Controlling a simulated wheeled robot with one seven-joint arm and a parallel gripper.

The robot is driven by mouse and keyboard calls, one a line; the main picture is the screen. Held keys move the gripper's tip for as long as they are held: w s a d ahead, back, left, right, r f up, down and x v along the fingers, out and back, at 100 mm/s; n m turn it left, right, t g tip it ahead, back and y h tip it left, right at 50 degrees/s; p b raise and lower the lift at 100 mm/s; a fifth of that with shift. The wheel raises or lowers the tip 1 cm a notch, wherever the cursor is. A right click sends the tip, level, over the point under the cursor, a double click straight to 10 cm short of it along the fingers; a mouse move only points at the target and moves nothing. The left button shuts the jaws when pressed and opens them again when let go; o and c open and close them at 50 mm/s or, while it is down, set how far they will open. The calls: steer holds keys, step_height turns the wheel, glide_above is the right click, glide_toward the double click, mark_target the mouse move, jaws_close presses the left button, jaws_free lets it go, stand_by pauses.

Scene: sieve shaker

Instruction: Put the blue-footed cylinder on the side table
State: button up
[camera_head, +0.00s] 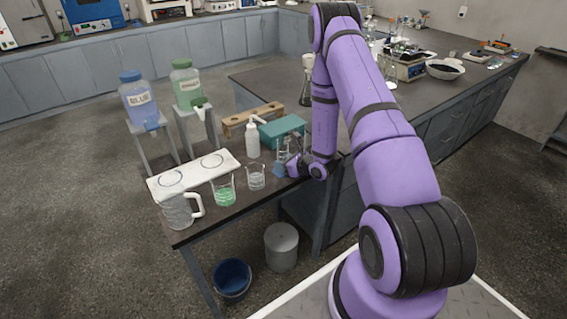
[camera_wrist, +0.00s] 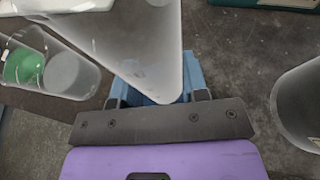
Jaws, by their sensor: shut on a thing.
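The blue-footed cylinder (camera_head: 283,153) is clear, with a blue foot, at the right end of a dark table (camera_head: 235,208). My gripper (camera_head: 292,166) is shut on it from the right. In the wrist view the clear cylinder (camera_wrist: 135,40) rises between my fingers (camera_wrist: 157,95), close to the camera, and looks tilted there by perspective. Its blue foot is partly hidden by the fingers and the clear wall. I cannot tell whether the foot touches the tabletop or hangs just above it.
A clear beaker (camera_head: 256,177), a beaker with green liquid (camera_head: 224,192), a pitcher (camera_head: 178,212) and a white wash bottle (camera_head: 252,140) stand nearby. A teal box (camera_head: 281,130) is behind the cylinder. A grey bin (camera_head: 281,246) and blue bucket (camera_head: 232,279) are on the floor.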

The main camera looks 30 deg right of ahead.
steer(key=o, duration=1.1)
steer(key=shift+c, duration=0.2)
